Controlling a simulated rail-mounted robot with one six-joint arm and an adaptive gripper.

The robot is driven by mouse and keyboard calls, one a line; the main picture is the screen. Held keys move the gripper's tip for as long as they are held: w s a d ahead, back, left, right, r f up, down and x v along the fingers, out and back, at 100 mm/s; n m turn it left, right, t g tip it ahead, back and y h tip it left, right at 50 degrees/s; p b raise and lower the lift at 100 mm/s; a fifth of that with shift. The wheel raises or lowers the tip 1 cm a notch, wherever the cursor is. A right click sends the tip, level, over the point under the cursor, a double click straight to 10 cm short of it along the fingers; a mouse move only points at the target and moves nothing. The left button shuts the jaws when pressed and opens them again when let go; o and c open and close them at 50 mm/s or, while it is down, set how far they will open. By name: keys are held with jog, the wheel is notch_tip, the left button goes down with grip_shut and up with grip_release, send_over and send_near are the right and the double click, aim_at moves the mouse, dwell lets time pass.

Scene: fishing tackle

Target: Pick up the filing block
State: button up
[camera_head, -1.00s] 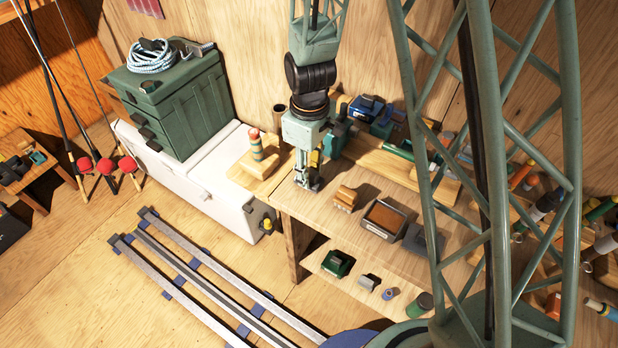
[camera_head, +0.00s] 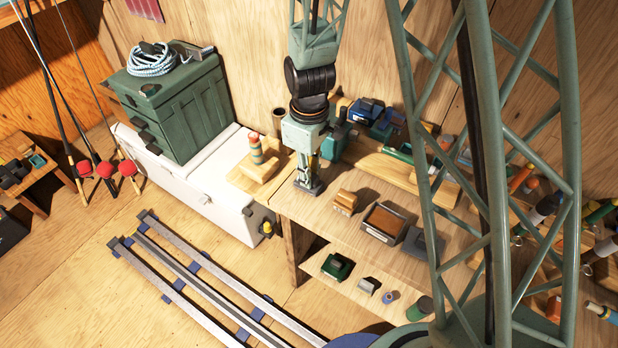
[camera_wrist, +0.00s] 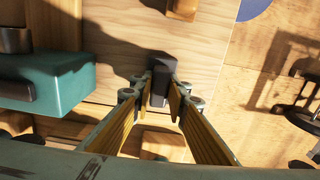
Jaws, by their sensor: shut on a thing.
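The filing block, a small dark grey block (camera_wrist: 160,68), stands between my fingertips in the wrist view. My gripper (camera_wrist: 158,91) is shut on it, with a finger pad against each side. In the head view my gripper (camera_head: 308,186) points straight down at the left end of the wooden workbench (camera_head: 335,232). There the block is mostly hidden by the fingers. I cannot tell whether it touches the benchtop or is just clear of it.
A teal bulky object (camera_wrist: 50,82) stands close left of my gripper in the wrist view. On the bench, a small wooden block (camera_head: 345,200), a brown-topped tray (camera_head: 383,222) and a grey piece (camera_head: 423,241) lie to the right. A wooden stand with stacked rings (camera_head: 257,163) is at left.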

jog(key=shift+r, duration=0.15)
jog(key=shift+r, duration=1.65)
jog(key=s, duration=0.8)
jog(key=s+d+r, duration=0.1)
jog(key=s, duration=0.4)
jog(key=shift+d, duration=0.1)
jog(key=shift+s, duration=0.15)
jog(key=shift+b, duration=0.4)
jog(key=shift+s+b, duration=0.4)
jog(key=shift+b, duration=0.75)
jog(key=s+b, duration=0.1)
jog(key=b, duration=0.2)
jog(key=shift+s+d, duration=0.1)
jog(key=shift+s+r+b, duration=0.2)
jog(key=shift+s+b, duration=0.1)
jog(key=shift+b, duration=0.2)
